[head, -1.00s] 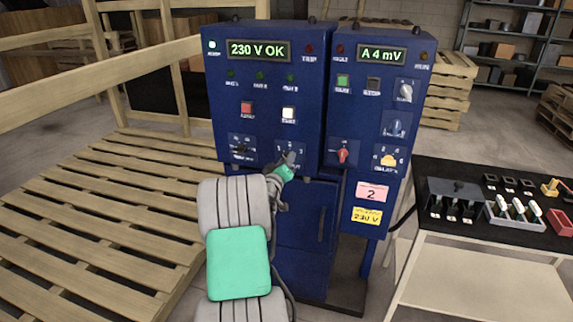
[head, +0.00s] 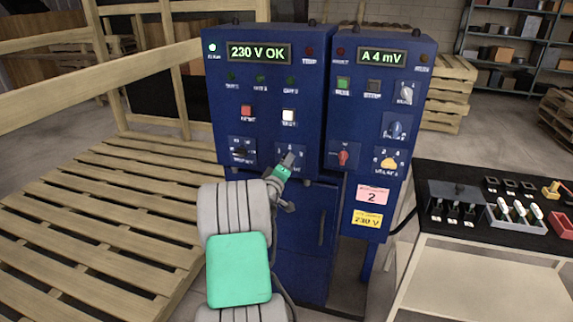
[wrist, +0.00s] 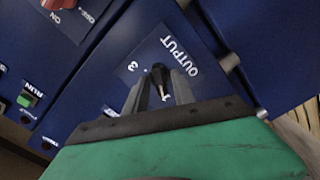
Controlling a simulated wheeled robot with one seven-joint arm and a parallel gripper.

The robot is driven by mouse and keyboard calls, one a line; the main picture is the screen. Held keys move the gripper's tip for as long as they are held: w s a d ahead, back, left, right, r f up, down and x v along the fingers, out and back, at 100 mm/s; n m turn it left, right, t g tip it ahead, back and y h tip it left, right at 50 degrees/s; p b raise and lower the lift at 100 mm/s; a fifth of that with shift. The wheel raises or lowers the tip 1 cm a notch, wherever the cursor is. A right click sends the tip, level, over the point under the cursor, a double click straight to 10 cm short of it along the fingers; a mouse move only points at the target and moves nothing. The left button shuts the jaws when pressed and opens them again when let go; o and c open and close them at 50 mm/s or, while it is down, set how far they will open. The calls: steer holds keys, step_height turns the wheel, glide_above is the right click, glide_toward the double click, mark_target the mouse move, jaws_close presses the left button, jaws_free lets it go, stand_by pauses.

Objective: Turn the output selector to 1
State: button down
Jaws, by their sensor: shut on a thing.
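The output selector (wrist: 158,76) is a dark knob with a white mark, on a blue plate labelled OUTPUT in the wrist view. A 3 is printed beside it there; the other numbers are hidden. My gripper (wrist: 160,92) is shut on the knob, one finger on each side. In the head view my gripper (head: 289,161) covers the knob at the lower right of the left blue cabinet, so I cannot tell which number it points to.
The right cabinet (head: 378,118) carries a red knob (head: 343,155) and a yellow knob (head: 388,162) close by. A red button (head: 246,111) and a white button (head: 289,115) sit above my gripper. A pallet deck (head: 95,215) lies left; a black-topped bench (head: 480,225) stands right.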

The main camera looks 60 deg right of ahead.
steer(key=c, duration=1.4)
jaws_free()
steer(key=shift+c, duration=0.2)
steer(key=s+a+b, duration=0.1)
steer(key=a, duration=0.6)
steer(key=shift+a, duration=0.4)
